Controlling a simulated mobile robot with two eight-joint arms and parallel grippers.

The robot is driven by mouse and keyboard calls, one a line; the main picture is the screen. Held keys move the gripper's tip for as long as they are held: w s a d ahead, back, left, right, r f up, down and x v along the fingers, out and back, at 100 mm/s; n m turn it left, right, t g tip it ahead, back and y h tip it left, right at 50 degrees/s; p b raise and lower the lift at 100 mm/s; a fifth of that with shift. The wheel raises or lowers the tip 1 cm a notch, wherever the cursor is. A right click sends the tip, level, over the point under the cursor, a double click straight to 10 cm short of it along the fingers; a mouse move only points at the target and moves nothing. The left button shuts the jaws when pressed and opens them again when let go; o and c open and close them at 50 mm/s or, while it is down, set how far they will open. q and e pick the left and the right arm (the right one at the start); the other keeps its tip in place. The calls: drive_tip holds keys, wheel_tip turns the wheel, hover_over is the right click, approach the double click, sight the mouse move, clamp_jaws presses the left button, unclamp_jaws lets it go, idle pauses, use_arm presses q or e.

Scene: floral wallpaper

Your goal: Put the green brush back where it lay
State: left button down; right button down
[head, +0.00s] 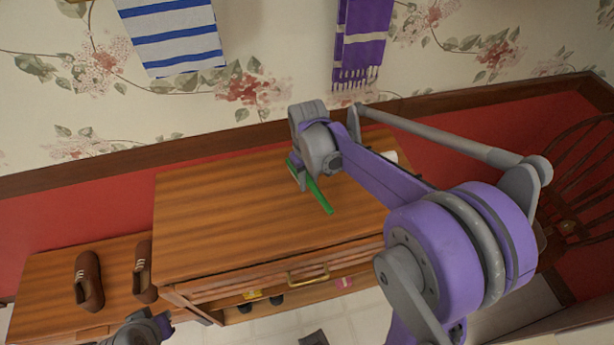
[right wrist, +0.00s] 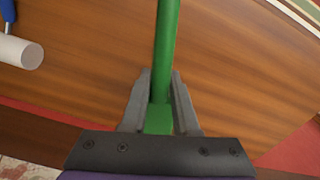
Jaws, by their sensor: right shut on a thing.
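The green brush (head: 320,196) is in my right gripper (head: 302,177), over the wooden top of the cabinet (head: 215,215). In the right wrist view the green handle (right wrist: 166,45) runs up from between the two grey fingers of the right gripper (right wrist: 160,95), which are shut on it. How far the brush is above the top, or whether it touches it, I cannot tell. Part of the brush is hidden behind the gripper. A part of my left arm with its gripper (head: 143,329) shows at the bottom left; its fingers cannot be made out.
A white roller-like thing with a blue handle (right wrist: 20,50) lies on the top; its white end (head: 390,157) shows behind my right arm. Brown shoes (head: 88,281) stand on a lower bench at left. A chair (head: 575,190) is at right. The left part of the top is clear.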

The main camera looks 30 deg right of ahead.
sight(308, 200)
drive_tip(key=shift+w+f+b, duration=0.15)
drive_tip(key=shift+f+b, duration=1.4)
drive_tip(key=shift+f, duration=1.15)
drive_tip(key=shift+f+b, duration=0.35)
drive_tip(key=shift+f, duration=0.15)
drive_tip(key=c, duration=0.6)
unclamp_jaws()
wheel_tip(308, 200, up, 11)
drive_tip(key=shift+f+p, duration=0.1)
drive_tip(key=shift+p, duration=0.45)
